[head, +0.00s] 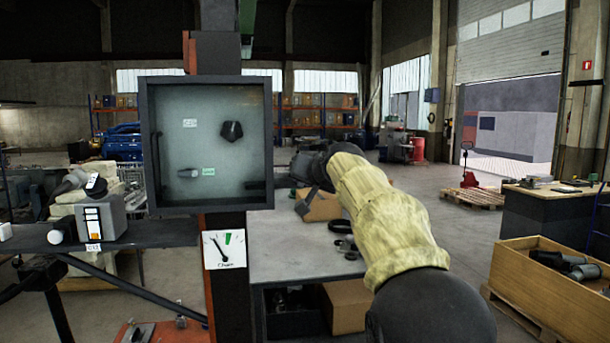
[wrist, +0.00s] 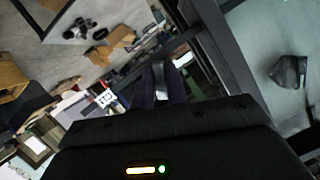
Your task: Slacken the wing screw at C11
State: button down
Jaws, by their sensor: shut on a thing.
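In the wrist view my gripper (wrist: 158,82) is shut on a small pale metal piece between its dark fingers, beside the dark frame of a wall box. Its place there fits the wing screw, but its shape is mostly hidden. In the head view my gripper (head: 298,168) is dark and small, just right of the box's right edge, and its fingertips are not clear. The open-fronted box (head: 267,130) holds a black knob (head: 231,131), a small white label too blurred to read surely, and a grey lever (head: 188,173) beside a green label.
A post carries the box, with a gauge card (head: 224,249) below it. A shelf at left holds a grey unit (head: 100,217). Behind is a workbench (head: 290,262) with loose parts and cartons. A wooden crate (head: 560,285) stands at right. Open floor lies between bench and crate.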

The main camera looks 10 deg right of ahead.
jog(key=shift+f+n+h, duration=0.3)
jog(key=shift+n, duration=0.2)
jog(key=shift+n+h+p, duration=0.4)
jog(key=shift+n+h, duration=0.5)
jog(key=shift+n, duration=0.8)
jog(key=shift+f, duration=0.1)
